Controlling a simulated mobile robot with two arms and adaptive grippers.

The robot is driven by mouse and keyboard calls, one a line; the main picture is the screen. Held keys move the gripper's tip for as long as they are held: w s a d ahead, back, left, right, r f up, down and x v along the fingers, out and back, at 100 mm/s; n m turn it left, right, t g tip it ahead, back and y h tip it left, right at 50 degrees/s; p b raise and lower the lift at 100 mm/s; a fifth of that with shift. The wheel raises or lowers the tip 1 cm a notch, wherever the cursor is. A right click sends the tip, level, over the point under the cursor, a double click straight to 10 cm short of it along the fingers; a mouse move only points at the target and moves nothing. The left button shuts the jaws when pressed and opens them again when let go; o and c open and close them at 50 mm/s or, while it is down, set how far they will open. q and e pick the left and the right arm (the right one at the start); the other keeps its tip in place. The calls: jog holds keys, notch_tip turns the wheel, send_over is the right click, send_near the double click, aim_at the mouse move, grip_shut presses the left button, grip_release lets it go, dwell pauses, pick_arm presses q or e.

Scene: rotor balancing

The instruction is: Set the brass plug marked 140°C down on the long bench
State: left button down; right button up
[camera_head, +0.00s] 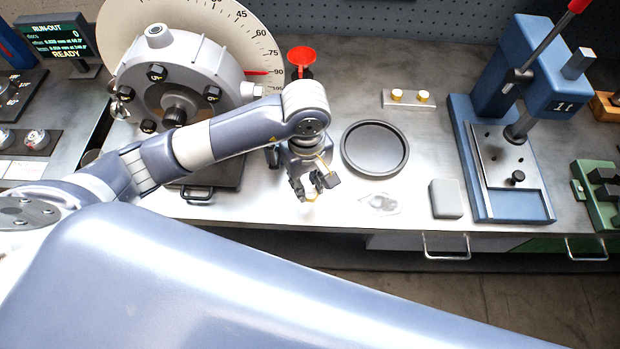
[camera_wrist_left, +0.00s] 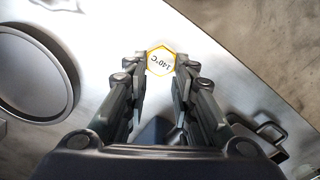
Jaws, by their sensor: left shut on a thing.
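The brass plug (camera_wrist_left: 160,60) has a hexagonal white face marked 140°C with a brass-yellow rim. It sits between the fingertips of my left gripper (camera_wrist_left: 159,76), which is shut on it. In the head view the left gripper (camera_head: 311,188) points down near the front edge of the long bench (camera_head: 335,215), and a bit of the yellow plug (camera_head: 310,198) shows below the fingers. I cannot tell whether the plug touches the bench top or hangs just above it. My right gripper is not in view.
A round dark tray (camera_head: 375,148) lies right of the gripper. Farther right are a grey block (camera_head: 446,199) and a blue press (camera_head: 510,170). A large round-dial machine (camera_head: 180,80) stands left. Bare bench surrounds the gripper's front.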

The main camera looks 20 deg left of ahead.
pick_arm(q)
jog(key=shift+w, duration=0.8)
jog(key=shift+f+p, duration=0.3)
jog(key=shift+p, duration=0.05)
jog(key=shift+f+p, duration=0.65)
jog(key=shift+f, duration=0.9)
jog(key=shift+f, duration=0.1)
jog(key=shift+f+b, duration=0.25)
jog(key=shift+b, duration=0.2)
jog(key=c, duration=1.3)
grip_release()
jog(key=shift+c, duration=0.2)
jog(key=shift+r, duration=0.15)
